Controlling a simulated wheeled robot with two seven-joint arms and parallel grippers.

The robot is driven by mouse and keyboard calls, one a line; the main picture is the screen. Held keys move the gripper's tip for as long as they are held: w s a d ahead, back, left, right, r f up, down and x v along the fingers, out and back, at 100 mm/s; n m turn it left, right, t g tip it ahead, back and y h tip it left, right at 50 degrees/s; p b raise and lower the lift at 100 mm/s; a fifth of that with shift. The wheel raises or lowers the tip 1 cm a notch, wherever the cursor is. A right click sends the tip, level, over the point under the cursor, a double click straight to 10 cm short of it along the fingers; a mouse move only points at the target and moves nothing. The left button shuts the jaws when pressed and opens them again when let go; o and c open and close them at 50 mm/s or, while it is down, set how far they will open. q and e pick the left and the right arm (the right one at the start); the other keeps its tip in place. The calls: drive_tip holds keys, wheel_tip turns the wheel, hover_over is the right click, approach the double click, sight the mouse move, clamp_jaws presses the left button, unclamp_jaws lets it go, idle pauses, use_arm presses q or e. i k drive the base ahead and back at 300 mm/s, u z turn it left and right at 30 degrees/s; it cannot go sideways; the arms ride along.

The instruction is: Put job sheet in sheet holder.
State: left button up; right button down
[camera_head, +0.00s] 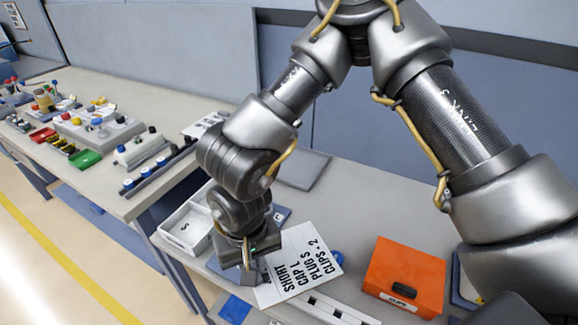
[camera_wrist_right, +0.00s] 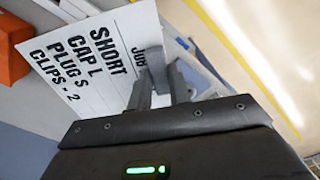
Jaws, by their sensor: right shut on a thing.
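The job sheet (camera_head: 300,264) is a white card with black print reading SHORT, CAP L, PLUG S, CLIPS - 2. My right gripper (camera_head: 254,274) is shut on one edge of it, over the front of the near table. In the right wrist view the sheet (camera_wrist_right: 95,50) stands out to the left from between the fingers (camera_wrist_right: 163,85), its print facing the camera. I cannot tell whether the sheet touches the table. I cannot pick out the sheet holder with certainty. My left gripper is not in view.
An orange box (camera_head: 404,275) stands right of the sheet; a white strip with dark slots (camera_head: 335,311) lies in front. A white tray (camera_head: 186,228) is at left. A grey flat panel (camera_head: 303,168) lies behind. The left table (camera_head: 150,90) carries many small parts.

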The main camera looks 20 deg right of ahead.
sight(290, 164)
drive_tip(key=u, duration=2.4)
drive_tip(key=i, duration=1.65)
drive_tip(key=z, duration=3.15)
